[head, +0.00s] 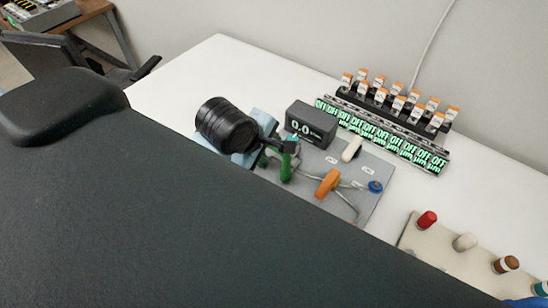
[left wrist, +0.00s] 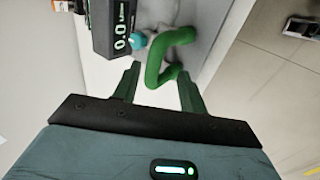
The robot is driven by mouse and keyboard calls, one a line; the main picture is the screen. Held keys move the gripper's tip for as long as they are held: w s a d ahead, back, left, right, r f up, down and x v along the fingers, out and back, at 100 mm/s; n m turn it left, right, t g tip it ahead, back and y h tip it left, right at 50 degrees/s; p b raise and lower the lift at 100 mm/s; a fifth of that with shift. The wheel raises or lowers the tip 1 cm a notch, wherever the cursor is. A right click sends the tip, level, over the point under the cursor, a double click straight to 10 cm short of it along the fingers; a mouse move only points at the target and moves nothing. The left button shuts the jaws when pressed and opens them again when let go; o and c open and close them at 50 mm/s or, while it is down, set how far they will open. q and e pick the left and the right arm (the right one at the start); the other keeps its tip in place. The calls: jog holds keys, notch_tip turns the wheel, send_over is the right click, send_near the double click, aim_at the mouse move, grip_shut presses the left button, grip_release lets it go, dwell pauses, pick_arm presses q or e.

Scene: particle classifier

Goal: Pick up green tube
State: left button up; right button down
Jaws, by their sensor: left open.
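The green tube (head: 286,168) is upright on a grey board in the head view, at the tip of my left gripper (head: 281,147), whose dark fingers partly hide its top. In the left wrist view the tube (left wrist: 155,72) is a thick, bent green shape. Its near bend lies between the two dark fingers of my left gripper (left wrist: 159,70), with a gap showing on each side. My left gripper is open. My right gripper is not in view.
A dark display box (head: 311,124) reading 0.0 stands close behind the tube. An orange part (head: 328,184), a white part (head: 352,149) and a blue knob (head: 376,187) are also on the grey board (head: 345,207). Orange-capped bottles (head: 399,104) stand behind lit OFF displays (head: 385,139).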

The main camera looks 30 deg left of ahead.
pick_arm(q)
jog(key=shift+w+r+x, duration=0.1)
jog(key=shift+w+x, duration=0.05)
jog(key=shift+x, duration=1)
jog(key=shift+w+r+x, duration=0.1)
jog(key=shift+w+x, duration=0.1)
jog(key=shift+x, duration=0.9)
jog(key=shift+w+a+f, duration=0.1)
jog(key=shift+w+f, duration=0.2)
jog(key=shift+f, duration=0.2)
jog(key=shift+c, duration=0.2)
grip_shut()
